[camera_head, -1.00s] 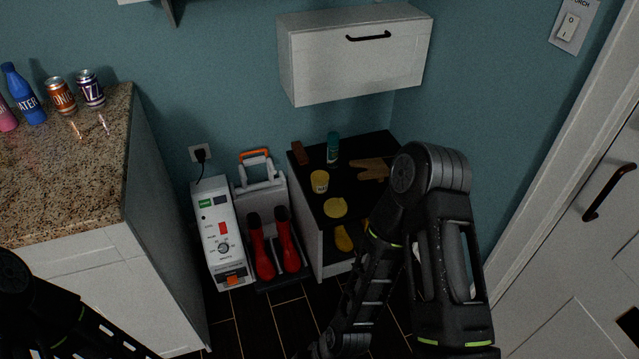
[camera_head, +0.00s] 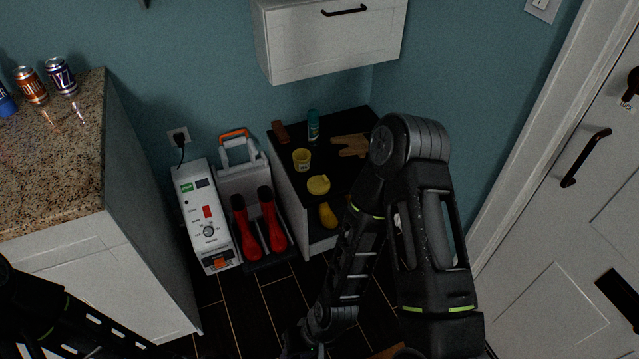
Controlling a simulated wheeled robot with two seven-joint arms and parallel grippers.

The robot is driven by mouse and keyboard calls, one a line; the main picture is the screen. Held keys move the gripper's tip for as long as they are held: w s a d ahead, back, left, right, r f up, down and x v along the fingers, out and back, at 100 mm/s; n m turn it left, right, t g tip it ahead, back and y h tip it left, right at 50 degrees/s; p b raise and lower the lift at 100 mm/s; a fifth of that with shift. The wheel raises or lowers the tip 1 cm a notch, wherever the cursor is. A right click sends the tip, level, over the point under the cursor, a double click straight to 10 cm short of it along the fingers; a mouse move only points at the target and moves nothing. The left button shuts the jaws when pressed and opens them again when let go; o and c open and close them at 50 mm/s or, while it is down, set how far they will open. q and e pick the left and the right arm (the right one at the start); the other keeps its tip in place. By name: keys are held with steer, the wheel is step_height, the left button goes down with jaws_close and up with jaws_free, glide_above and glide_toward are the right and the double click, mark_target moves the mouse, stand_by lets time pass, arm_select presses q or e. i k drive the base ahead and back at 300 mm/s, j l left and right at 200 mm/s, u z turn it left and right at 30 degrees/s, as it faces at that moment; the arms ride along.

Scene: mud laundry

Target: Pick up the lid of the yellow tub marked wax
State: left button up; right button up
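The yellow tub (camera_head: 302,160) stands upright on the black top of a low cabinet; its marking is too small to read. A flat round yellow lid (camera_head: 318,185) lies on the same top, in front of the tub and apart from it. My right arm comes down in front of the cabinet's right part and hides some of it. Its gripper is at or below the bottom edge, and its fingers cannot be made out. My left arm shows at the lower left; its gripper is not visible.
A teal can (camera_head: 313,125), a brown block (camera_head: 280,132) and tan gloves (camera_head: 350,146) share the cabinet top (camera_head: 338,128). A yellow object (camera_head: 327,215) sits below the lid. Red boots (camera_head: 258,228) and a white machine (camera_head: 206,215) stand left. A wall cabinet (camera_head: 335,40) hangs above.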

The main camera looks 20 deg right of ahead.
mark_target(318, 185)
steer(key=i+l+u, duration=0.15)
steer(key=u, duration=0.3)
steer(key=l+u, duration=0.2)
steer(key=u, duration=0.3)
steer(key=l+u, duration=0.15)
steer(key=l, duration=0.45)
steer(key=k+l+u, duration=0.1)
steer(key=l, duration=1.2)
